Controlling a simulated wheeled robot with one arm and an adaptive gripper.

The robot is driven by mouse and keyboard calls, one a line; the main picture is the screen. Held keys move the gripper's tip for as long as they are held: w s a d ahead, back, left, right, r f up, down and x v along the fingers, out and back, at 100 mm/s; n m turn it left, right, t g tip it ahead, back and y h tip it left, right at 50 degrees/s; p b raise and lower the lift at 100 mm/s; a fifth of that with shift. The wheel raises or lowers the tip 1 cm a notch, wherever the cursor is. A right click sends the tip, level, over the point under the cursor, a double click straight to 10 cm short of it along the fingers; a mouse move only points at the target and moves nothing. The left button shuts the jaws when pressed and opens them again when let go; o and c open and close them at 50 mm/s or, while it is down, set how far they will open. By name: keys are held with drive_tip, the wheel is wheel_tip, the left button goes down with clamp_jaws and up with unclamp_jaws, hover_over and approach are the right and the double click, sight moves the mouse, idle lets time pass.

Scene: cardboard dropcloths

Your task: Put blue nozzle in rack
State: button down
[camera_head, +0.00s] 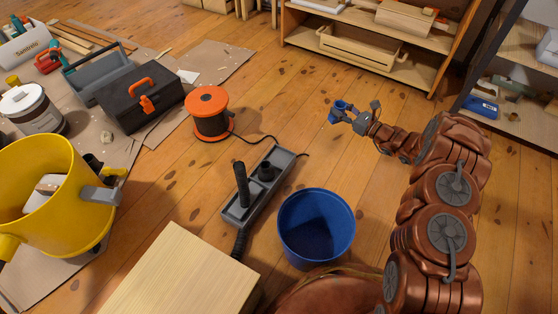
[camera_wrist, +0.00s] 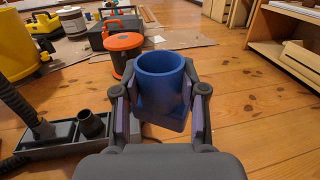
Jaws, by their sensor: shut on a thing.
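My gripper (camera_wrist: 160,105) is shut on the blue nozzle (camera_wrist: 160,80), a short round cup-like piece with a squarer lower part. The nozzle's open round end faces up in the wrist view. In the head view my gripper (camera_head: 342,113) holds the nozzle (camera_head: 337,108) above the floor, right of the orange reel. A long grey rack (camera_head: 237,213) lies on the floor at centre, left of and apart from my gripper. It holds a tall black tube and a shorter black nozzle. The rack (camera_wrist: 60,146) also shows at left in the wrist view.
A blue bucket (camera_head: 316,228) stands right of the rack, and a pale wooden box (camera_head: 180,275) stands in front. An orange cable reel (camera_head: 209,113), black toolbox (camera_head: 140,97) and yellow bucket (camera_head: 50,190) are at left. Wooden shelves (camera_head: 375,50) stand behind. Floor around my gripper is clear.

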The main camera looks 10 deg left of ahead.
drive_tip(key=a+f+n+g+b, duration=0.1)
drive_tip(key=a+f+g+b, duration=0.1)
drive_tip(key=a+f, duration=0.8)
drive_tip(key=n+g+y+b, duration=0.1)
drive_tip(key=b, duration=0.5)
hover_over(280, 159)
wheel_tip(280, 159, down, 15)
drive_tip(key=shift+r, duration=0.2)
drive_tip(key=c, duration=0.6)
unclamp_jaws()
drive_tip(key=shift+w+p, duration=0.1)
drive_tip(key=shift+p, duration=0.2)
drive_tip(key=shift+c, duration=0.2)
drive_tip(key=p+v, duration=0.3)
drive_tip(key=v, duration=0.9)
drive_tip(key=shift+p, duration=0.3)
drive_tip(key=shift+w+d+f, duration=0.1)
